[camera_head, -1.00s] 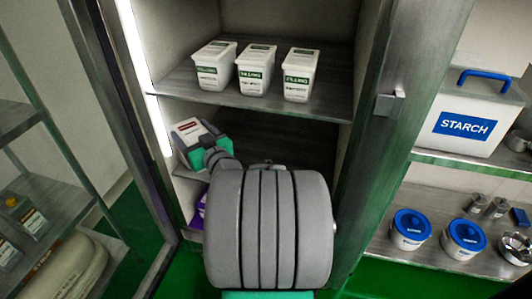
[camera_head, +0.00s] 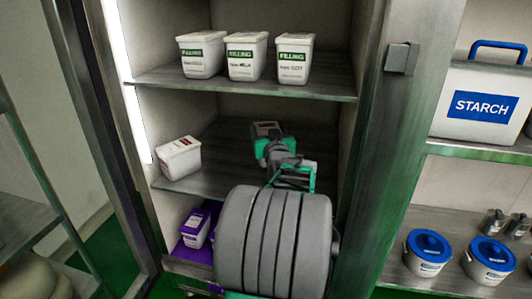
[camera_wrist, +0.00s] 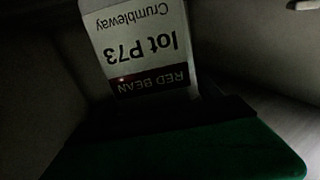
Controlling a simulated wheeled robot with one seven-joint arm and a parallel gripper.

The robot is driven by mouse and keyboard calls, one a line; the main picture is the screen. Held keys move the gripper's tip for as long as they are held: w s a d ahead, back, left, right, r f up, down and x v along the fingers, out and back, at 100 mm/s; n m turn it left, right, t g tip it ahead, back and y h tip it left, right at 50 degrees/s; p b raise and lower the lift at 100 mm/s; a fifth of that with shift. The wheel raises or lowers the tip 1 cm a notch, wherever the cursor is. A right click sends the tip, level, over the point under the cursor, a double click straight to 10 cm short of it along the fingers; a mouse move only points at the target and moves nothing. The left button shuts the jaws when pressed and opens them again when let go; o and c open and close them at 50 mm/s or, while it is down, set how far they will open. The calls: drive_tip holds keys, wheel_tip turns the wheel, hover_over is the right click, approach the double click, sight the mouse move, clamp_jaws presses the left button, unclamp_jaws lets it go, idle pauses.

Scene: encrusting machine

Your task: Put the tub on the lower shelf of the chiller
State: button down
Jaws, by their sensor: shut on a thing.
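My gripper (camera_head: 268,147) is shut on a white tub (camera_head: 266,130) with a dark red label, inside the chiller's middle bay. In the wrist view this tub (camera_wrist: 140,45) reads RED BEAN, lot P73, upside down. The lower shelf (camera_head: 215,178) of the chiller runs below it. I cannot tell whether the tub touches the shelf, since my arm hides its underside. A second white tub (camera_head: 180,157) with a red label stands on the left of that shelf, apart from the held one.
Several FILLING tubs (camera_head: 246,57) stand on the upper shelf (camera_head: 300,90). A purple-labelled tub (camera_head: 196,229) sits at the chiller bottom. The chiller's right post (camera_head: 385,150) and left frame (camera_head: 118,150) bound the opening. A STARCH bin (camera_head: 482,105) stands on a rack at right.

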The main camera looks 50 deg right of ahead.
drive_tip(key=shift+f+b, duration=0.85)
drive_tip(key=shift+f, duration=1.5)
drive_tip(key=shift+f, duration=0.15)
drive_tip(key=shift+c, duration=0.7)
unclamp_jaws()
drive_tip(key=shift+f, duration=0.2)
drive_tip(key=shift+r, duration=0.1)
drive_tip(key=shift+s+a+r, duration=0.1)
drive_tip(key=shift+s+a, duration=0.05)
drive_tip(key=shift+s, duration=0.05)
drive_tip(key=p+v, duration=0.1)
drive_tip(key=v, duration=1)
drive_tip(key=shift+s+a+p, duration=0.2)
drive_tip(key=shift+a+p, duration=0.05)
drive_tip(key=shift+p, duration=0.1)
